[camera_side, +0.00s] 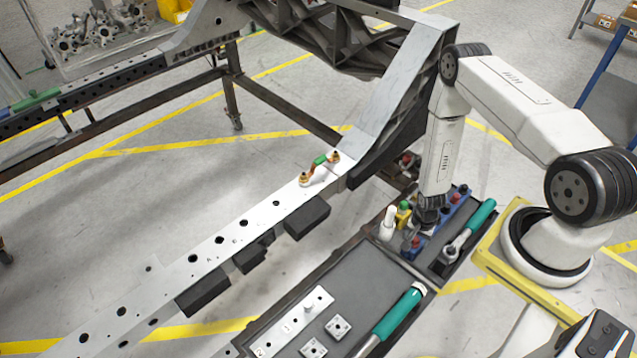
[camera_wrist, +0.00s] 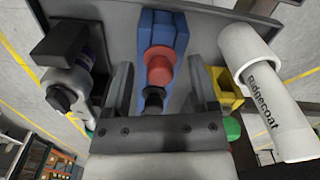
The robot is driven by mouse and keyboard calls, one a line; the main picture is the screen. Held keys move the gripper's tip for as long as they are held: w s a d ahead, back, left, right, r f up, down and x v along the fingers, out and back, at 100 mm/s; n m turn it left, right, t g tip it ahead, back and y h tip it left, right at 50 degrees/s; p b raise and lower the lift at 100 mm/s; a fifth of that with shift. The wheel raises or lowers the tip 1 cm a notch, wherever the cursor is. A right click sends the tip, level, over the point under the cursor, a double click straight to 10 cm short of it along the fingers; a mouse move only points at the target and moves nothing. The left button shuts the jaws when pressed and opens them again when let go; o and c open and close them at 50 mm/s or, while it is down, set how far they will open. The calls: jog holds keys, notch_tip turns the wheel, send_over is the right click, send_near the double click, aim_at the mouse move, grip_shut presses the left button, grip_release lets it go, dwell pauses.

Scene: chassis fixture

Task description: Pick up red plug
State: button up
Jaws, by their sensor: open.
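In the wrist view a red plug (camera_wrist: 160,62), round-topped, sits at the end of a blue block (camera_wrist: 163,28). It lies between the two fingers of my gripper (camera_wrist: 161,72), with gaps on both sides. A black round piece (camera_wrist: 153,99) is just below it in that view. I cannot tell which is the one between my fingers. My gripper is open and empty.
A white bottle (camera_wrist: 262,85) stands close to the right finger, with a yellow piece (camera_wrist: 226,88) between. A ratchet (camera_wrist: 68,75) lies to the left; its teal handle (camera_side: 478,218) shows in the side view. The grey tray (camera_side: 345,275) has bare room at front left.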

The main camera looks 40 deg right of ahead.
dwell(0.4)
grip_shut()
jog(key=shift+r, duration=0.1)
jog(key=shift+r, duration=0.95)
jog(key=s+a+r, duration=0.5)
jog(key=s+r, duration=0.6)
jog(key=s, duration=0.2)
jog(key=shift+a, duration=0.2)
jog(key=shift+w, duration=0.1)
